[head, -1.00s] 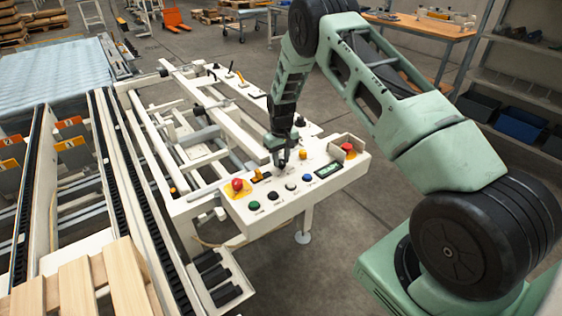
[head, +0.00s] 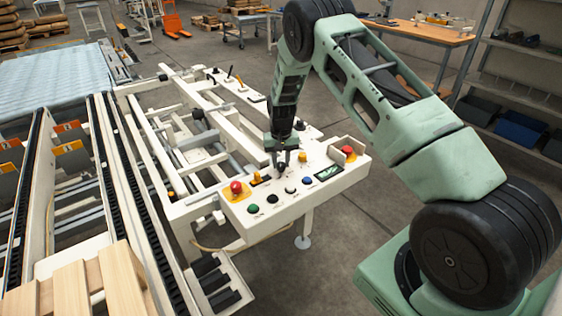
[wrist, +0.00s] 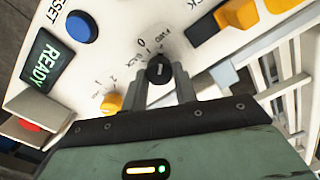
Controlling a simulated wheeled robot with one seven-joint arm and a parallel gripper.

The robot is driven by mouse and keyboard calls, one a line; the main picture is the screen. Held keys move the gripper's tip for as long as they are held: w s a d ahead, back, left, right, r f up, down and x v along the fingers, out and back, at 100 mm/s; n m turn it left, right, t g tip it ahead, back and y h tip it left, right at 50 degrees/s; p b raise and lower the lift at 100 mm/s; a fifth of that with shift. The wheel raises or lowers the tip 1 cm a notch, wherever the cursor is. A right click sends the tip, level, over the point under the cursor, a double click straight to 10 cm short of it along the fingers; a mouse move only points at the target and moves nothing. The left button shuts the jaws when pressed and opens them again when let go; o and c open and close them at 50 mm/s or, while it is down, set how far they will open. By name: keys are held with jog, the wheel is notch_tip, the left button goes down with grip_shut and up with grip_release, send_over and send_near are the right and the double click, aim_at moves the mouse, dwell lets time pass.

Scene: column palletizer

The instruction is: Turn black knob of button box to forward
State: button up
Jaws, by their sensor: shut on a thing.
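The button box (head: 312,192) is a white panel on the machine's front end. Its black knob (wrist: 160,71) is round with a short pale mark on top, in the middle of the wrist view. FWD, 0 and BACK are printed around it, FWD at the knob's upper side and BACK to its left. I cannot tell exactly which label the mark meets. My gripper (wrist: 161,88) is shut on the knob, one finger on each side. In the head view my gripper (head: 281,167) points down at the panel, and its fingers mostly hide the knob.
A red button (head: 236,187) on yellow, a blue button (head: 307,179), a green button (head: 253,208) and the READY display (head: 328,172) share the panel. A yellow knob (wrist: 111,103) sits close beside the gripper.

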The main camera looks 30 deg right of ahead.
aim_at(281, 163)
jog(key=o, duration=1)
jog(key=shift+c, duration=0.2)
jog(key=shift+r, duration=0.1)
notch_tip(281, 163, up, 17)
jog(key=b, duration=0.2)
jog(key=shift+r, duration=0.15)
